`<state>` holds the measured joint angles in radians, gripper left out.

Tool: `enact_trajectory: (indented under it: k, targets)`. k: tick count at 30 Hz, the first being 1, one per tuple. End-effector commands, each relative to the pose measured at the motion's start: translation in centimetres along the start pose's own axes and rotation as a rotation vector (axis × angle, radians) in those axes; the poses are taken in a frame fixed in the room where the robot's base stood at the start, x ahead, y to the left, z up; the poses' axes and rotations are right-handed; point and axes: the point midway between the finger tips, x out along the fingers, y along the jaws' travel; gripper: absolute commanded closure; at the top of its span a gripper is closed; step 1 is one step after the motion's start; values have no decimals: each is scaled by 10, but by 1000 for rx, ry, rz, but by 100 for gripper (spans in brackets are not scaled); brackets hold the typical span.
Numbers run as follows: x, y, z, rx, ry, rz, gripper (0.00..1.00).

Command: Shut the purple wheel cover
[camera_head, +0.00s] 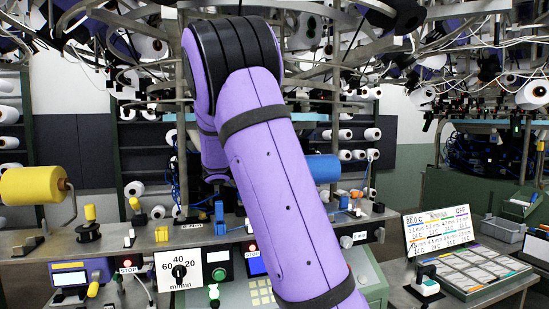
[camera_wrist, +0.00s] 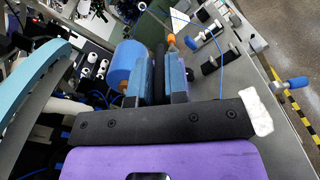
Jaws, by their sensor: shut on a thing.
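I cannot make out the purple wheel cover for certain in either view; my own purple arm blocks the middle of the head view. My gripper (camera_wrist: 160,62) shows in the wrist view with its two blue-grey fingers pointing away from the camera. They are shut on a narrow dark part (camera_wrist: 159,50) that runs between them. I cannot tell whether this part belongs to the cover. My gripper is hidden behind my arm in the head view.
A blue roll (camera_wrist: 127,65) lies close beside the left finger; it also shows in the head view (camera_head: 324,168). A yellow roll (camera_head: 32,185) is at the left. A control panel (camera_head: 180,271) is below, a lit screen (camera_head: 438,229) at right. Frames and cables crowd above.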

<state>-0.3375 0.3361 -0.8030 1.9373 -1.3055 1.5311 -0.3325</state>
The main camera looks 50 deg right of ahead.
Motion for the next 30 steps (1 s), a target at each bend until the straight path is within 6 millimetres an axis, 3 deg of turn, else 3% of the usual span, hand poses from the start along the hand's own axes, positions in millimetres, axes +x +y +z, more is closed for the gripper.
enact_trajectory:
  k: [6,12,28,29,30]
  targets:
    - [-1,-26,-1,62,2,2,100]
    - [0,-37,-2,62,2,1,100]
    - [-1,-41,-3,60,2,2,100]
    - [-1,-41,-3,60,2,2,79]
    - [-1,-41,-3,61,2,2,70]
